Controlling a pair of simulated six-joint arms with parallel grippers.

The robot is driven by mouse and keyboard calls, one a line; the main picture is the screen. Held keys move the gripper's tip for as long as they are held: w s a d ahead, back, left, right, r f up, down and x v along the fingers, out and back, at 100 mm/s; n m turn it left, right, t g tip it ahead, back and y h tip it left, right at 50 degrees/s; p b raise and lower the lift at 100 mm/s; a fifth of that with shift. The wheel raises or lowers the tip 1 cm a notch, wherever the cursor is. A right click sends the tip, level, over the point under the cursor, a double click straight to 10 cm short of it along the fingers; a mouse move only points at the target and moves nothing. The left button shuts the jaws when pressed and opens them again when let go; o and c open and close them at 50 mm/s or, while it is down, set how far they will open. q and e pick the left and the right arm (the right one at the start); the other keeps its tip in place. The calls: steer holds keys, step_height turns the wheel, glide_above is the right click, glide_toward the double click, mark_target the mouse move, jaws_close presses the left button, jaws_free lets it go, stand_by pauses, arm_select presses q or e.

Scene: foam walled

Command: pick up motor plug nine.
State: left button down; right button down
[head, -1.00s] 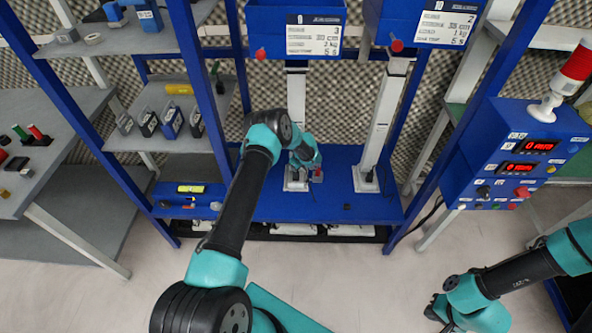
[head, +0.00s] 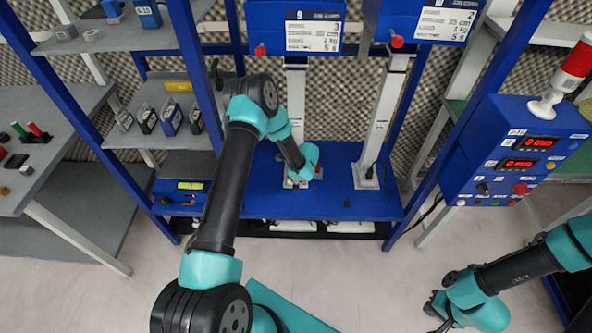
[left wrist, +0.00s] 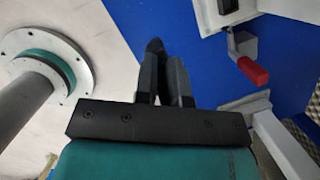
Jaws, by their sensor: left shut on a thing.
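My left gripper (left wrist: 162,78) is shut on a small dark piece, taken to be motor plug nine (left wrist: 155,46), at its fingertips in the left wrist view. The fingers hide most of the plug. In the head view my left arm reaches down to the foot of the column under the blue unit marked 9 (head: 294,28), and its wrist hides the fingertips and the plug. My right gripper (head: 437,308) hangs at the lower right over the floor, away from the plug; its finger opening is unclear.
A red-handled crank (left wrist: 252,70) shows near the left gripper. Blue frame posts (head: 200,90) stand left, and a control box with red displays (head: 520,150) stands right.

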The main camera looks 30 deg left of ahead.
arm_select(q)
steer(key=s+d, duration=0.2)
steer(key=s, duration=0.1)
steer(key=shift+r, duration=0.15)
steer(key=shift+a, duration=0.1)
stand_by(0.4)
